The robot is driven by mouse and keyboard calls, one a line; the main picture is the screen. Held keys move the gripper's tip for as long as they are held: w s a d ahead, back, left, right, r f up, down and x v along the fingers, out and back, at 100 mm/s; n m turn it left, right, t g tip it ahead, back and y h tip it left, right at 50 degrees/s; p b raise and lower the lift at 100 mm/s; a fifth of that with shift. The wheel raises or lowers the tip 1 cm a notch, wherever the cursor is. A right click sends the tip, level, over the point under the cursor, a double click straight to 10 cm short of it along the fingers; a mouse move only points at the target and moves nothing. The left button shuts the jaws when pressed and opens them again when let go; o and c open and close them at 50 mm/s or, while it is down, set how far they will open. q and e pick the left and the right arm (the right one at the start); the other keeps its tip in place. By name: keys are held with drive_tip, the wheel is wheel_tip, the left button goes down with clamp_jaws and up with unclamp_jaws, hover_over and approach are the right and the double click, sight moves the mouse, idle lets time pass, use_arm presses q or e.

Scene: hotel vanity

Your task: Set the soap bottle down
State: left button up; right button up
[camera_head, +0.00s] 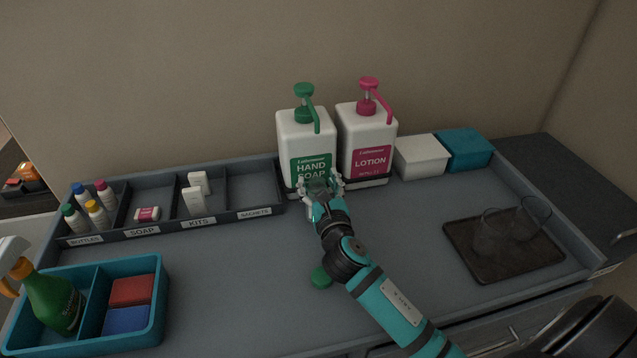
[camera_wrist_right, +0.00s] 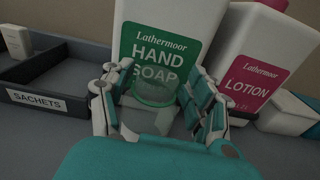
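A small clear, greenish vessel (camera_wrist_right: 152,118), seemingly the soap bottle, stands between the fingers of my right gripper (camera_head: 322,188). Its round open mouth faces up in the right wrist view. The fingers (camera_wrist_right: 158,108) close around it from both sides; its base is hidden, so I cannot tell whether it touches the tray. It is right in front of the white HAND SOAP dispenser (camera_head: 305,142), below the green pump spout. A green cap (camera_head: 321,277) lies on the counter beside my right arm. My left gripper is not in view.
The LOTION dispenser (camera_head: 366,140) stands to the right, then white (camera_head: 421,157) and teal (camera_head: 464,149) boxes. A divided organizer (camera_head: 165,230) is at left, a teal caddy (camera_head: 150,335) in front of it. A dark tray (camera_head: 500,262) holds two glasses. The counter's middle is mostly clear.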

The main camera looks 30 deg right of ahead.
drive_tip(key=shift+o, duration=0.6)
drive_tip(key=shift+r, duration=0.1)
drive_tip(key=b+v, duration=0.2)
drive_tip(key=v, duration=1)
